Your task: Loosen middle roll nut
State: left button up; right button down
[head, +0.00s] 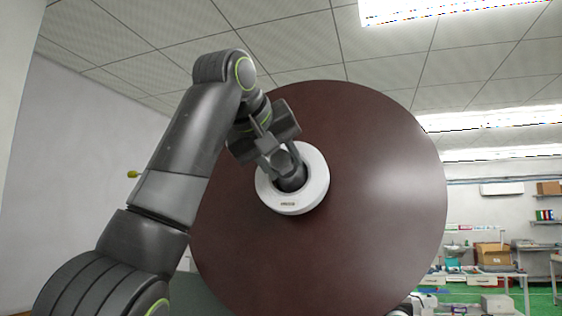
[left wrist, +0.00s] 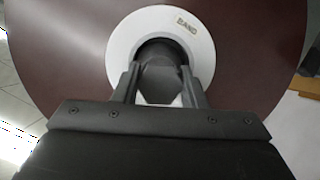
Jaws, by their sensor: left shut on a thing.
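A large dark red-brown roll disc (head: 370,200) faces me in the head view and fills most of the left wrist view (left wrist: 70,60). A white ring (head: 312,195) sits at its centre and also shows in the left wrist view (left wrist: 121,48). Inside the ring is a dark nut (head: 291,182), seen in the left wrist view (left wrist: 158,52) between the fingers. My left gripper (head: 284,161) is shut on the nut, one finger on each side. The wrist view shows its fingers (left wrist: 160,86) reaching into the ring's opening.
Behind the disc at the right are a work table (head: 490,276), a cardboard box (head: 493,256) and wall shelves. A yellow knob (head: 133,174) shows left of my arm. The space left of the disc looks clear.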

pick_arm(q)
jog(key=o, duration=1)
jog(key=shift+f, duration=0.1)
jog(key=shift+b+v, duration=2.3)
jog(key=shift+v, duration=6.45)
jog(key=shift+w, duration=0.1)
